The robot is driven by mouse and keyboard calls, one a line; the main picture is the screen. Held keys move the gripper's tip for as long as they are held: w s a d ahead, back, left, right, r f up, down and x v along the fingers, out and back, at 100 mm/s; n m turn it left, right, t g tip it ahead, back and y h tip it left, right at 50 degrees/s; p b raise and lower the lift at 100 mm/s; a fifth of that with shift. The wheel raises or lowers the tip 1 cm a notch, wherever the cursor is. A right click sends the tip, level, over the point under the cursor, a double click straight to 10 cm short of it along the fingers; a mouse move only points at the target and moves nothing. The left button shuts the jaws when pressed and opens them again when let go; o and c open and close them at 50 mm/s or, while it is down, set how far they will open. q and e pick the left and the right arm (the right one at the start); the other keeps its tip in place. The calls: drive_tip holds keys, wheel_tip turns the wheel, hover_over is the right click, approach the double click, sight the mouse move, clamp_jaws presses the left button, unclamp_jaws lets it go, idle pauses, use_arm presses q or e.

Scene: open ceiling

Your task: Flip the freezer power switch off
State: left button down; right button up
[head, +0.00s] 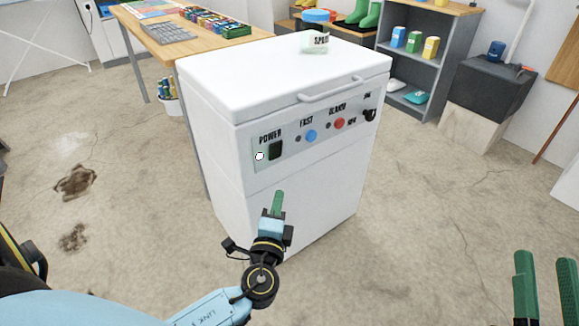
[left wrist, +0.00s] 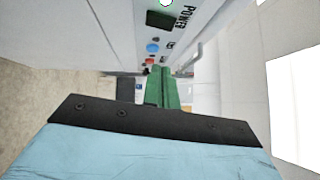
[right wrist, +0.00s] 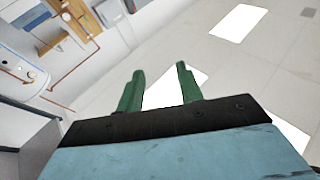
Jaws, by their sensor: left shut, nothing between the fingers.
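The white chest freezer (head: 285,205) stands in the middle of the head view. Its front panel carries the dark power switch (head: 276,150) under the word POWER, with a small round white light (head: 260,156) to its left. The switch (left wrist: 160,19) also shows at the top of the left wrist view. My left gripper (head: 278,193) is shut and empty, below the switch and in front of the freezer, its green fingers pointing up. A gap to the panel cannot be judged exactly. My right gripper (head: 545,256) is open and empty at the lower right, far from the freezer.
A blue button (head: 311,136), a red button (head: 339,124) and a black knob (head: 370,115) sit to the right of the switch. The lid handle (head: 331,90) juts out above them. A wooden table (head: 235,45) stands behind left, a grey shelf (head: 447,55) behind right. The floor in front is clear.

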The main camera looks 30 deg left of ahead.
sight(280, 146)
use_arm(q)
drive_tip(key=shift+d+r, duration=0.15)
drive_tip(key=shift+r, duration=0.05)
use_arm(e)
drive_tip(key=shift+s+r, duration=0.1)
drive_tip(key=shift+r, duration=0.25)
use_arm(q)
drive_tip(key=shift+w, duration=0.1)
